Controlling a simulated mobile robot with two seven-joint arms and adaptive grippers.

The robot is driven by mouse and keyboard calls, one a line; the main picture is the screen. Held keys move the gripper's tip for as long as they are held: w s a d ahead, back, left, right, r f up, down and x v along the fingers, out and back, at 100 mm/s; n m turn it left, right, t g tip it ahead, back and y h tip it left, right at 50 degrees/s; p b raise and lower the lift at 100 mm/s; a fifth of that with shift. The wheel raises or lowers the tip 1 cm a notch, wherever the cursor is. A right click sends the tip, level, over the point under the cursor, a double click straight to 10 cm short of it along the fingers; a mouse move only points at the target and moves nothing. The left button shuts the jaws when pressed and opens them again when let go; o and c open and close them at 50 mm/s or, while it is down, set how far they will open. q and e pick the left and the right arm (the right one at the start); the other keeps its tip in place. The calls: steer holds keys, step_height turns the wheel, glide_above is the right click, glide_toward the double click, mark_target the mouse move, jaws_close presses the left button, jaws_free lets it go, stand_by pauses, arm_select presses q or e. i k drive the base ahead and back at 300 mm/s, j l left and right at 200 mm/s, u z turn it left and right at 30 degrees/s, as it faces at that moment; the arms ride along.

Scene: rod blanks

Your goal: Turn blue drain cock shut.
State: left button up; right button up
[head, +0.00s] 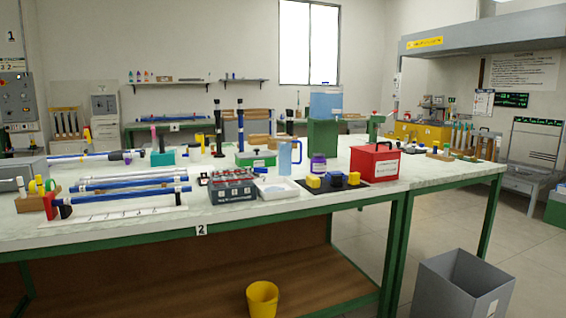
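I cannot make out a blue drain cock for certain at this size. A translucent blue tank (326,104) stands on a green stand (322,140) toward the back of the workbench, right of the middle. No cock handle can be told apart on it. A light blue jug (289,158) with a handle stands in front of the stand, to its left. Neither of my grippers is in view.
The pale-topped workbench (330,205) has a green frame. A red box (375,163), a purple-labelled jar (318,168), a black mat with yellow and blue blocks, a white tray (277,188) and several rods crowd it. A yellow bucket (262,299) and grey bin (463,285) stand below.

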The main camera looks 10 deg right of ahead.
mark_target(257, 171)
steer(key=i+l+z, duration=0.1)
steer(key=i, duration=0.2)
steer(key=i+l+z, duration=0.15)
steer(key=i, duration=0.2)
steer(key=z, duration=0.4)
steer(key=k+j+z, duration=0.15)
steer(key=z, duration=0.25)
steer(key=k+j+z, duration=0.15)
steer(key=j+z, duration=0.25)
steer(key=l, duration=0.1)
